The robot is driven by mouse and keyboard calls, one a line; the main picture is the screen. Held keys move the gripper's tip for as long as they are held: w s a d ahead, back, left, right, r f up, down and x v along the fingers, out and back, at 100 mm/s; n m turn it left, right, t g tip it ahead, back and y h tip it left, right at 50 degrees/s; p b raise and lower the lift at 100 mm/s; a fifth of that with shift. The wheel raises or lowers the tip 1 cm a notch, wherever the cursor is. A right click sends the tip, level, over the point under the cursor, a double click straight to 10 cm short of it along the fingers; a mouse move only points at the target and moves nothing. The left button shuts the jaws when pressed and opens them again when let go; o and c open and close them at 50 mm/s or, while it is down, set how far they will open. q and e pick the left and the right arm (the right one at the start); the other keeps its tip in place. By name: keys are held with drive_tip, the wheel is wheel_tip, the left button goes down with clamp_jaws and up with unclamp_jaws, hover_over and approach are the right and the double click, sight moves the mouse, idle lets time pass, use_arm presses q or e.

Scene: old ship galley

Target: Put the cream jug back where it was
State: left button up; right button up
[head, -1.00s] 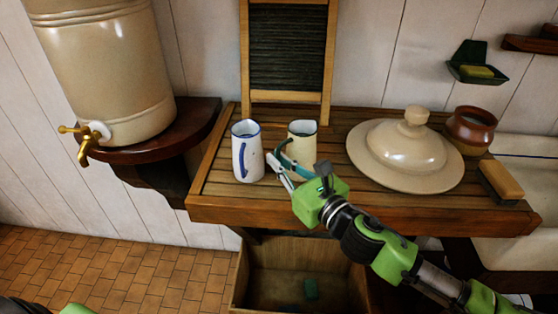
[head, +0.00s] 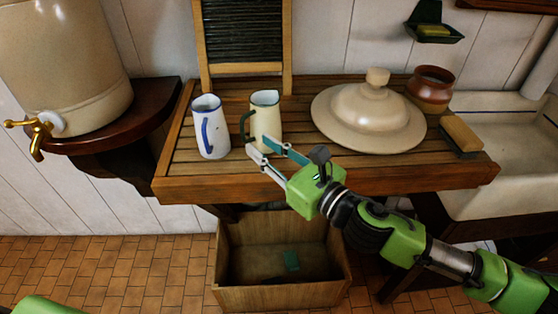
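The cream jug (head: 267,121) stands upright on the slatted wooden drainboard (head: 330,178), in front of the washboard. Its dark green handle points left. My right gripper (head: 258,145) is just in front of the jug's lower part, with its two fingers apart and nothing visible between them. I cannot tell whether a fingertip still touches the jug. My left gripper is out of view; only a green part of mine shows at the bottom left.
A white jug with a blue handle (head: 210,130) stands close on the left. A large cream lid (head: 368,122), a brown pot (head: 431,90) and a brush (head: 461,136) are to the right. A washboard (head: 243,45) stands behind. A wooden box (head: 280,298) is below.

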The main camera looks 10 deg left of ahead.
drive_tip(key=v, duration=0.5)
drive_tip(key=shift+a+b, duration=0.1)
drive_tip(key=shift+b, duration=0.25)
